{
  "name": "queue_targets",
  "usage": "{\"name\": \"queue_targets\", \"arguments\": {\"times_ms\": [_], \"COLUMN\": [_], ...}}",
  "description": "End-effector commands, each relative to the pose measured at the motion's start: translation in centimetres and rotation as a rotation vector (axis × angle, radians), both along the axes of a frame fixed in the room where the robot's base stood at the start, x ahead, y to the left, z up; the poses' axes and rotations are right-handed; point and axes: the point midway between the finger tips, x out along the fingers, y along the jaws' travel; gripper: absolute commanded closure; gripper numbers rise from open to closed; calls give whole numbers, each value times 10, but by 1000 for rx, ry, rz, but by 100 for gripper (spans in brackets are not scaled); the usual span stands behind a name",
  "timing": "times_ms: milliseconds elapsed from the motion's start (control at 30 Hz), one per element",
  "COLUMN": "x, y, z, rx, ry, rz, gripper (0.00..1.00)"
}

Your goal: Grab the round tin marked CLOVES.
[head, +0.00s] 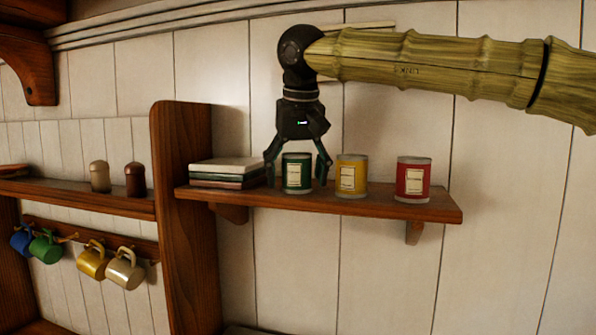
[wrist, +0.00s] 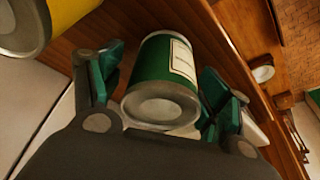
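Three round tins stand in a row on the wooden shelf: a green tin (head: 297,174), a yellow tin (head: 351,177) and a red tin (head: 413,180). Each has a pale label, too small to read, so I cannot tell which is marked CLOVES. My gripper (head: 298,172) points down over the green tin, one finger on each side. The fingers are open and look slightly apart from its sides. In the wrist view the green tin (wrist: 166,88) sits between the fingers, its grey end facing the camera. Part of the yellow tin (wrist: 70,12) shows at upper left.
The shelf (head: 330,199) is narrow, with the wall close behind. A stack of flat tiles or books (head: 227,172) lies left of the green tin, close to my left finger. A wooden upright (head: 187,200) stands further left. The shelf's right end is free.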

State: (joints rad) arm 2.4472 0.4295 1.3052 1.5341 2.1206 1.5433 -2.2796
Motion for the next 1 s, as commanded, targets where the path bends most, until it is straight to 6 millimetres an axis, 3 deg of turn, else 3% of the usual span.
{"name": "queue_targets", "arguments": {"times_ms": [33, 267, 633, 1000], "x": [0, 0, 0, 0], "y": [0, 0, 0, 1], "z": [0, 0, 2, 31], "rx": [0, 0, -1, 1], "ry": [0, 0, 0, -2], "rz": [0, 0, 0, -1], "gripper": [35, 75, 76, 76]}}
